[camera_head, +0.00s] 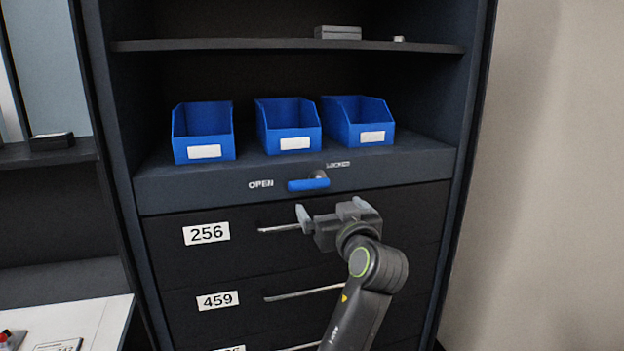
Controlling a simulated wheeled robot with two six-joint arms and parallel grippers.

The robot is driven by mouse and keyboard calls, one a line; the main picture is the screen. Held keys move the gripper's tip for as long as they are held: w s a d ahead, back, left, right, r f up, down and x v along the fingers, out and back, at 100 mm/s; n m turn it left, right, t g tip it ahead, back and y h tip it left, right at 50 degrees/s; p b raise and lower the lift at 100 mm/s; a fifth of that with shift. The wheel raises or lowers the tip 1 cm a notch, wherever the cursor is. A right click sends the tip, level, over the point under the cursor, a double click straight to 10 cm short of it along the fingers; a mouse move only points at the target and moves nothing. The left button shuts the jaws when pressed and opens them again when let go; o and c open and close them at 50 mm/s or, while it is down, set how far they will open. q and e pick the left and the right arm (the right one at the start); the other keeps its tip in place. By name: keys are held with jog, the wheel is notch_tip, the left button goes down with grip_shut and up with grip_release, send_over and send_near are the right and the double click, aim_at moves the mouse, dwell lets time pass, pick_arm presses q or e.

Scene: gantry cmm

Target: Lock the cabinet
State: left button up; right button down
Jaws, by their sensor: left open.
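The dark cabinet (160,186) stands in front of me. On the strip above its drawers is a blue lock handle (305,185), lying nearly level and pointing left from a grey pivot (320,175). The handle's free end is toward the word OPEN (261,184); a small label that seems to read LOCKED (338,164) is above right of the pivot. My left gripper (331,211) is open and empty, just below the handle and in front of the top drawer. It appears apart from the handle. My right gripper is not in view.
Three blue bins (204,132) stand on the ledge above the handle. Drawers labelled 256 (206,233) and 459 (217,300) have thin bar pulls, the top one (278,229) close to my left gripper. A white table (100,318) is at lower left.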

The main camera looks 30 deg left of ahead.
aim_at(310, 182)
pick_arm(q)
jog(key=p+x, duration=0.5)
jog(key=x, duration=1)
jog(key=shift+p, duration=0.35)
jog(key=shift+w+a+f, duration=0.1)
jog(key=shift+w+a, duration=0.4)
